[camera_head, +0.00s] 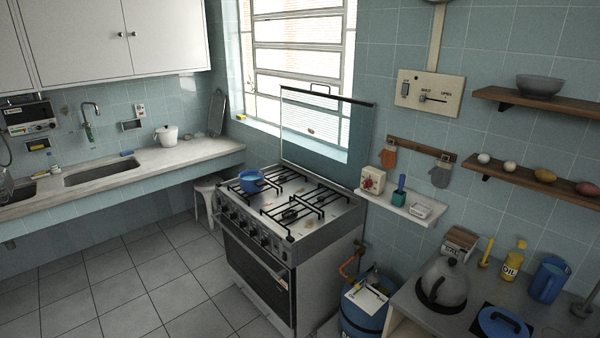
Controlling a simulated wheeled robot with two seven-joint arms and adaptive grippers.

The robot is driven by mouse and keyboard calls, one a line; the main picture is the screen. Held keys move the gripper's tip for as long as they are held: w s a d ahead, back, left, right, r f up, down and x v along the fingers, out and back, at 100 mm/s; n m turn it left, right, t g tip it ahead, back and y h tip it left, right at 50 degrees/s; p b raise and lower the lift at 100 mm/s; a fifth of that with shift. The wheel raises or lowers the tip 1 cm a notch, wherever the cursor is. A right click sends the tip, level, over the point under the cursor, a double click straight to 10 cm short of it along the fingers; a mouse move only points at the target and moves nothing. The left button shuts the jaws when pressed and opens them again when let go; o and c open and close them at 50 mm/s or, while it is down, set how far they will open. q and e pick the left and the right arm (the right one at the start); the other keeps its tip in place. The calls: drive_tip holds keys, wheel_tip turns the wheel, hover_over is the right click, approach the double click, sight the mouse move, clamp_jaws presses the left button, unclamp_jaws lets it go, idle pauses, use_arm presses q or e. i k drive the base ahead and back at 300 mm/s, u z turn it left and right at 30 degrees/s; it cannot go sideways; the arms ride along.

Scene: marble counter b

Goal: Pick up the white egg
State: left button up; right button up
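A small white egg-shaped object (483,158), which looks like the white egg, sits at the left end of the lower wooden shelf (527,177) on the right wall. It lies apart from a small yellow item (509,166) to its right. Neither of my grippers is in view.
A tan potato-like item (545,175) and a reddish one (587,188) share the shelf. A dark bowl (540,86) stands on the shelf above. Below are a kettle (443,284), yellow oil bottle (514,261) and blue pitcher (548,280). A stove (293,240) stands left; the floor in front is clear.

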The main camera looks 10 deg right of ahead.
sight(484, 158)
drive_tip(key=z, duration=1.45)
